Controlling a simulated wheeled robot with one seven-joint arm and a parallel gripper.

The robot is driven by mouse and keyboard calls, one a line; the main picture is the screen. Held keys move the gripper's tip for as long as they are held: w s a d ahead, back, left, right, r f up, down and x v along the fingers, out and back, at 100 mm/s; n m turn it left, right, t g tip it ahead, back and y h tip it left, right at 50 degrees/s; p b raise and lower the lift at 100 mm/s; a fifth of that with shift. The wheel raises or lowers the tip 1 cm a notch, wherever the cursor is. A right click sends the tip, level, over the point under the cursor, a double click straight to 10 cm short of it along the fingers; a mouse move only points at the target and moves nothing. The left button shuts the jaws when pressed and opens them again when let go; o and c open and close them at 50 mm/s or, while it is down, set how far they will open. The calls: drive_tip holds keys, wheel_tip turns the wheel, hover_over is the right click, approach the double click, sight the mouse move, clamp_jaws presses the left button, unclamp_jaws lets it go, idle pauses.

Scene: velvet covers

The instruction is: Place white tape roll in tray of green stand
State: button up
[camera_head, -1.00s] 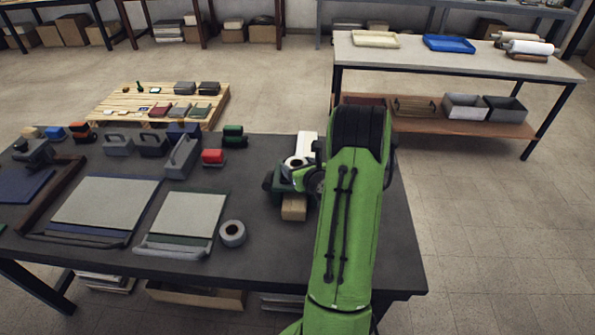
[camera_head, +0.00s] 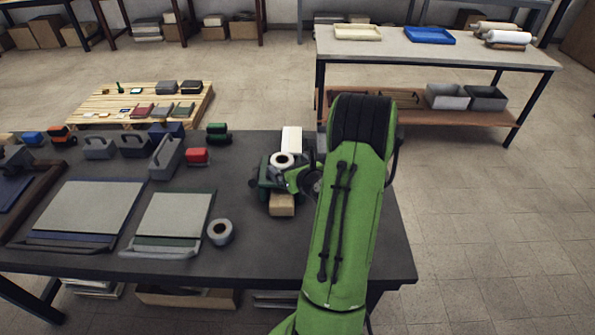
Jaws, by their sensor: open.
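A white tape roll (camera_head: 282,160) with a dark hole sits at the dark green stand (camera_head: 264,184) near the right end of the dark table. It appears to rest on the stand's upper part; whether it lies fully in the tray is not clear. A second, greyer roll (camera_head: 220,232) lies on the table to the left and nearer. My gripper (camera_head: 297,180) is open, close beside the stand on its right. Its fingertips are small and partly hidden by my green arm. A wooden block (camera_head: 282,205) is in front of the stand.
A white box (camera_head: 291,139) stands behind the stand. Two large covered boards, one with grey top (camera_head: 172,216), lie to the left. Several caddies and a red block (camera_head: 197,156) stand behind them. A bench (camera_head: 380,55) with trays is at the back right.

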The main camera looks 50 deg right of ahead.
drive_tip(key=b+v, duration=0.6)
drive_tip(key=v, duration=0.1)
drive_tip(key=w+a+r+n+g+y, duration=0.2)
drive_tip(key=a+n+g+y, duration=0.3)
drive_tip(key=a+n, duration=1.75)
drive_tip(key=s+a+r+n+g, duration=0.1)
drive_tip(key=s+a+n, duration=0.2)
drive_tip(key=s+n, duration=0.3)
drive_tip(key=s+a+r+n, duration=0.2)
drive_tip(key=s+n, duration=0.5)
drive_tip(key=n, duration=0.5)
drive_tip(key=shift+s+a+r+g+p, duration=0.25)
drive_tip(key=shift+a+g+p, duration=0.15)
drive_tip(key=shift+a, duration=0.5)
